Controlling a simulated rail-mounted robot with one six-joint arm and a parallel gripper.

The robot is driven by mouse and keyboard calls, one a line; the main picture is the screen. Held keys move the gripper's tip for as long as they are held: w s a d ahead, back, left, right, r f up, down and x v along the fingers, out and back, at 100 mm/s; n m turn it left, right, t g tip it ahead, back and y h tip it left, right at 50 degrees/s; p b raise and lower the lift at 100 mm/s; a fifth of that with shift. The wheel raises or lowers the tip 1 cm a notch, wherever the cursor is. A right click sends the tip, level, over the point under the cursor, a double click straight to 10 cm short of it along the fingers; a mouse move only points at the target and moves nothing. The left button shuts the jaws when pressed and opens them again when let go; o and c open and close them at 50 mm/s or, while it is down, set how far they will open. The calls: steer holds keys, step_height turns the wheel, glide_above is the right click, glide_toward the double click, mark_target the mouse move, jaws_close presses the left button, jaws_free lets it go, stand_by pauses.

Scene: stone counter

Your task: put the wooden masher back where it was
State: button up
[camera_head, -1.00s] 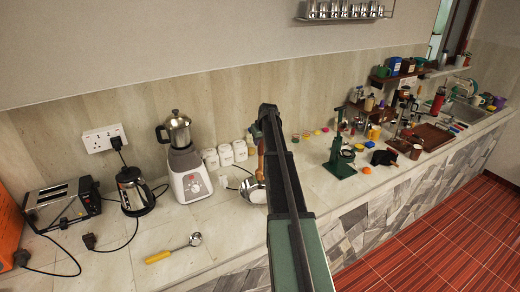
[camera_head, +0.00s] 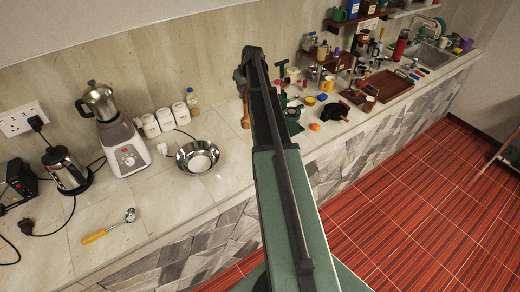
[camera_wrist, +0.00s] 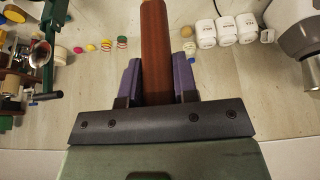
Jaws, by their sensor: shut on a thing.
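The wooden masher (camera_wrist: 156,45) is a reddish-brown wooden rod in the wrist view, held between the two purple fingers of my gripper (camera_wrist: 158,80). Its far end runs out of the top of that view. In the head view a brown part of the masher (camera_head: 245,110) hangs below my gripper (camera_head: 241,78), to the right of the steel bowl. My arm hides much of the area behind it. I cannot tell whether the masher's lower end touches the counter.
A steel bowl (camera_head: 182,160) stands on the counter, left of my arm. White canisters (camera_head: 150,126), a bottle (camera_head: 192,101), a blender (camera_head: 123,147) and a yellow-handled spoon (camera_head: 95,237) are further left. A green stand (camera_wrist: 45,60), small coloured lids and a crowded rack lie on the other side.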

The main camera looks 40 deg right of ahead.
mark_target(245, 114)
steer(key=f+b, duration=1)
steer(key=a+f+b, duration=0.1)
steer(key=f+b, duration=0.4)
steer(key=shift+w+f+b, duration=0.1)
steer(key=shift+f+b, duration=0.25)
steer(key=shift+b, duration=0.05)
step_height(245, 114, down, 5)
steer(key=b, duration=0.4)
steer(key=shift+r+b, duration=0.1)
steer(key=shift+b, duration=0.25)
steer(key=shift+r+p, duration=0.3)
steer(key=shift+r, duration=0.05)
steer(key=shift+f+b, duration=0.3)
steer(key=o, duration=0.9)
steer(key=shift+r, duration=0.1)
